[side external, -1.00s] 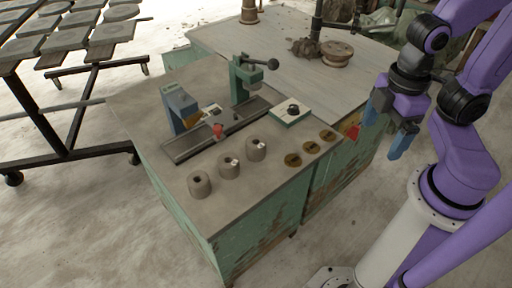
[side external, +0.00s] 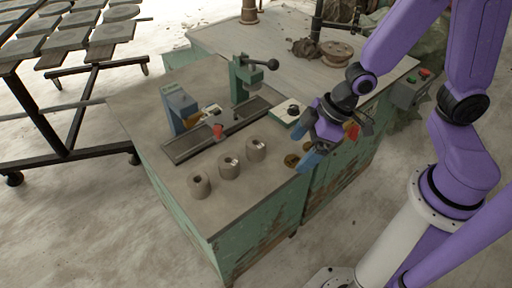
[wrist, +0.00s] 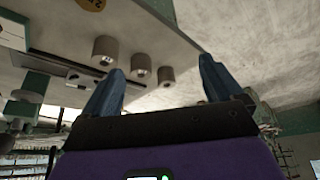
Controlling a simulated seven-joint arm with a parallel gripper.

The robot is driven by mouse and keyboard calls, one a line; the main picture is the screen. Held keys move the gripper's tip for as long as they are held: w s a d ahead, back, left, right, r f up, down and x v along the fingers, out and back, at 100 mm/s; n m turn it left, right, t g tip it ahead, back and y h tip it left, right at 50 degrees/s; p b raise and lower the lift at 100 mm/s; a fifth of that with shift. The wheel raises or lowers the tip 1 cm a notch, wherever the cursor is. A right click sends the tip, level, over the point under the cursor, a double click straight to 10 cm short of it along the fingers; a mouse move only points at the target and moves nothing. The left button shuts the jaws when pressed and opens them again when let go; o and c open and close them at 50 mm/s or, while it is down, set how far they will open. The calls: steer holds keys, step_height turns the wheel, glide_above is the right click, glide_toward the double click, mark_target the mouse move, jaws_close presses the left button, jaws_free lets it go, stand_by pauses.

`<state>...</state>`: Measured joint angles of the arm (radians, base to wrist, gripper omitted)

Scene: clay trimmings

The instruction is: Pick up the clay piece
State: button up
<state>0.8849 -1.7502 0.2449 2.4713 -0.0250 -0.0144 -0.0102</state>
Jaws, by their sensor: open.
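Three grey clay pieces, short cylinders with a hole in the top, stand in a slanted row on the grey bench top. In the side view they are the near-left piece (side external: 200,185), the middle piece (side external: 229,166) and the far-right piece (side external: 256,149). The wrist view also shows three of them (wrist: 105,47) (wrist: 141,66) (wrist: 166,77). My gripper (side external: 304,145) has blue fingers and is open and empty. It is above the bench's right edge, to the right of the row and apart from it.
Yellow-brown discs (side external: 291,161) lie near the right edge, partly hidden by my gripper. Behind the row are a metal rail (side external: 180,150), a blue-grey block (side external: 179,108) and a green lever press (side external: 243,80). The bench's front left is clear.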

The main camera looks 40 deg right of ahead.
mark_target(262, 144)
steer(key=w+d+f+m+t+y, duration=0.1)
steer(key=w+f+t, duration=0.1)
steer(key=w+f, duration=0.1)
steer(key=w+d+f+m+t+y, duration=0.1)
steer(key=w+f+t, duration=0.1)
steer(key=w+f, duration=0.1)
steer(key=w+d+f+m+t, duration=0.1)
steer(key=w+f+t, duration=0.1)
steer(key=w+f, duration=0.2)
steer(key=shift+w+d+y, duration=0.35)
steer(key=shift+w+y, duration=0.05)
steer(key=shift+w, duration=0.25)
steer(key=shift+w+d+f+m+t, duration=0.2)
steer(key=shift+d+m+t, duration=0.1)
steer(key=shift+t, duration=0.2)
steer(key=shift+x, duration=3.7)
steer(key=shift+r, duration=0.1)
steer(key=c, duration=1.2)
